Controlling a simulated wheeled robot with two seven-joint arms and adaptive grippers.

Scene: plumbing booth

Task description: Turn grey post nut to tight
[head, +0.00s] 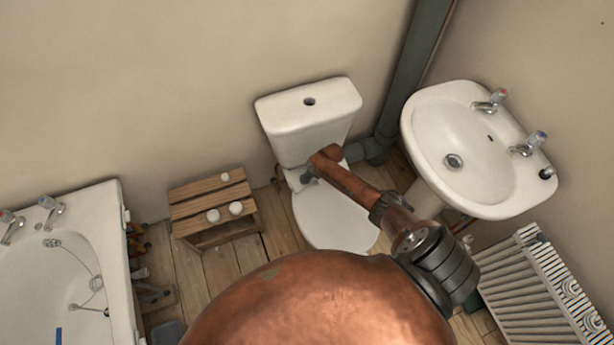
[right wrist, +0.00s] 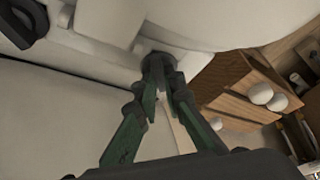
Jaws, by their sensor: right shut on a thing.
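The toilet (head: 335,215) stands against the back wall, with its white cistern (head: 310,115) above the closed seat. My right arm reaches over the seat. My right gripper (head: 307,177) is at the left rear of the seat, just below the cistern. In the right wrist view, its two green and black fingers (right wrist: 166,88) converge on a small dark grey nut (right wrist: 156,60) against the white toilet. The gripper is shut on this nut, and the fingers partly hide it. How tight the nut is cannot be told. My left gripper is not in view.
A wooden slatted stool (head: 212,205) with white round items stands left of the toilet. A bath (head: 100,240) is at far left. A basin (head: 475,150) and radiator (head: 545,290) are at right. A grey pipe (head: 408,75) runs down the corner.

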